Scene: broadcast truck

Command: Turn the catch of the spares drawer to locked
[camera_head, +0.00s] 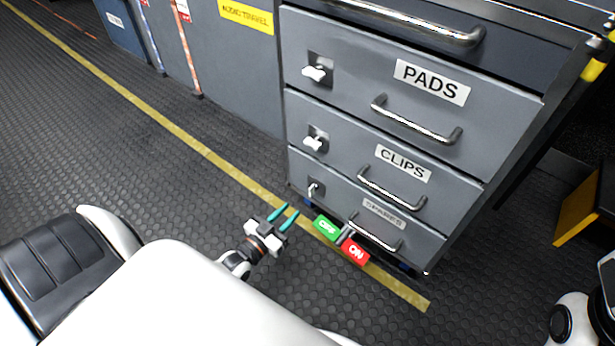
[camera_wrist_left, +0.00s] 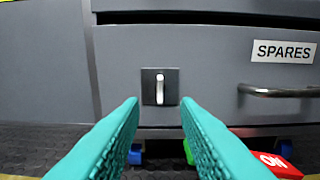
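The spares drawer (camera_head: 345,201) is the lowest drawer of the grey cabinet and looks shut. Its label and bar handle also show in the left wrist view, with the label (camera_wrist_left: 284,52) at the right. Its catch (camera_head: 314,189) is a small pale lever on a dark square plate. In the left wrist view the catch lever (camera_wrist_left: 160,88) stands upright. My left gripper (camera_head: 285,215) is open and empty, its teal fingers pointing at the drawer front. The catch shows beyond and between the fingertips (camera_wrist_left: 160,104), apart from them. My right gripper is not in view.
The clips drawer (camera_head: 345,150) and pads drawer (camera_head: 340,85) above have catches with levers lying sideways. A green tag (camera_head: 327,228) and a red ON tag (camera_head: 354,251) sit low before the spares drawer. A yellow floor line (camera_head: 205,150) runs past the cabinet. Open floor lies left.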

